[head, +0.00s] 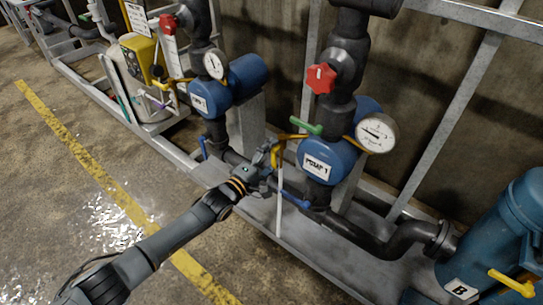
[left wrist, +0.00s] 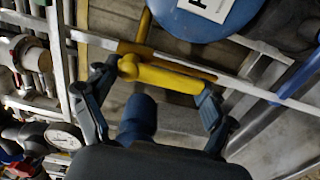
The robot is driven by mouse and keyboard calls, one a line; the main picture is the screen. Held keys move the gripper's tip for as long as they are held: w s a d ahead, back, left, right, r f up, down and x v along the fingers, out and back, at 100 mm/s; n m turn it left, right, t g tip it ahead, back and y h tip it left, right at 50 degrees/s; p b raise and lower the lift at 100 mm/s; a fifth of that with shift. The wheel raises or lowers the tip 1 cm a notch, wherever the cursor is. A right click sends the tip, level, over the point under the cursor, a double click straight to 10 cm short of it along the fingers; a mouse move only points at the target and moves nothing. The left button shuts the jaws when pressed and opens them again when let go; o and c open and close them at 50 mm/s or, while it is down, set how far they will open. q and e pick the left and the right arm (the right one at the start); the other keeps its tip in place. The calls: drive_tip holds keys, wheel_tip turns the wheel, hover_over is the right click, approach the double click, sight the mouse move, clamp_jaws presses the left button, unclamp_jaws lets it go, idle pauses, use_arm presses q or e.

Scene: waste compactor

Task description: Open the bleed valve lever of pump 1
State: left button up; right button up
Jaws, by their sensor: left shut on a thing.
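Pump 1 (head: 325,160) is the blue round pump with a white "PUMP 1" label, in the middle of the head view. A yellow lever (head: 275,155) hangs at its left side, on a thin yellow pipe. My left gripper (head: 268,160) is at this lever and shut on it. In the left wrist view the yellow lever (left wrist: 170,79) lies between the two fingers of my left gripper (left wrist: 160,82), one finger at each end. The fingers partly hide the lever in the head view. My right gripper is not in view.
A green lever (head: 306,127), a red knob (head: 320,78) and a gauge (head: 376,133) sit on or above pump 1. A blue lever (head: 292,199) is below the gripper. A thin white pipe (head: 279,210) stands close by. Floor (head: 130,190) at left is clear.

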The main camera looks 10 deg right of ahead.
use_arm(q)
drive_tip(key=o, duration=1.5)
drive_tip(key=shift+o, duration=0.2)
drive_tip(key=v, duration=1.2)
